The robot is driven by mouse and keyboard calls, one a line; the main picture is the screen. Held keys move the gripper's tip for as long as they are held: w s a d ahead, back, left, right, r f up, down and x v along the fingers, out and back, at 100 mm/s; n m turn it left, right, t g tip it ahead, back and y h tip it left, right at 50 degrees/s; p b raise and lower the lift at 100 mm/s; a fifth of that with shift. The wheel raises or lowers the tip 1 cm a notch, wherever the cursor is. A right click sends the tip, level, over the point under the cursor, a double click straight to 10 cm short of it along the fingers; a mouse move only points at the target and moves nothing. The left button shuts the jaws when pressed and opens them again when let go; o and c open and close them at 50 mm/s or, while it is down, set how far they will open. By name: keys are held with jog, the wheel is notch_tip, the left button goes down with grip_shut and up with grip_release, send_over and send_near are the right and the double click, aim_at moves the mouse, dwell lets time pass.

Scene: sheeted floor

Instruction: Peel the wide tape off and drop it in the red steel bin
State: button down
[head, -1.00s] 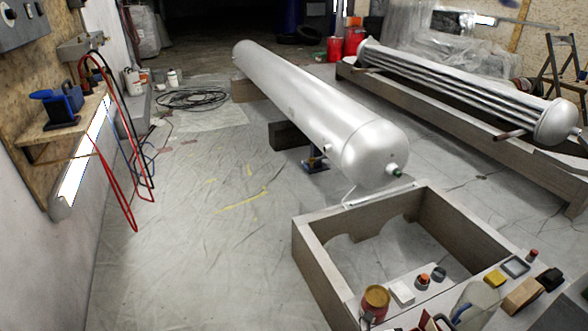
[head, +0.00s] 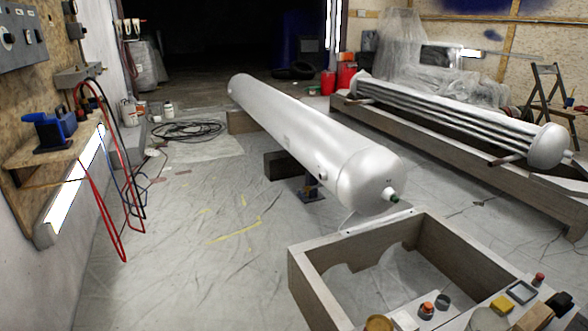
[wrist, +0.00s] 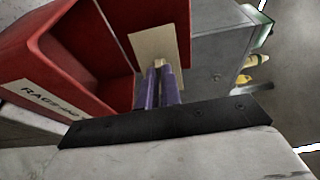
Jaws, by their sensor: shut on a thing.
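The wide tape (wrist: 148,42) is a flat beige piece in the wrist view. My gripper (wrist: 158,68), with purple fingers, is shut on its lower end. The red steel bin (wrist: 45,65) fills the upper left of the wrist view, with its open inside showing and a pale label with dark lettering on its side. The tape appears beside or over the bin's right edge; its height above the bin I cannot tell. My gripper and this bin do not show in the head view.
A grey metal box (wrist: 208,65) stands right of the bin, with yellow-tipped items beside it. In the head view, a long silver tank (head: 300,135) lies across the middle. A wooden frame (head: 318,285) with small items stands in front.

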jog(key=c, duration=1.5)
grip_release()
jog(key=a, duration=0.4)
jog(key=s+a, duration=0.1)
jog(key=a, duration=0.8)
jog(key=shift+s+a, duration=0.2)
jog(key=shift+a, duration=0.2)
jog(key=shift+r, duration=0.1)
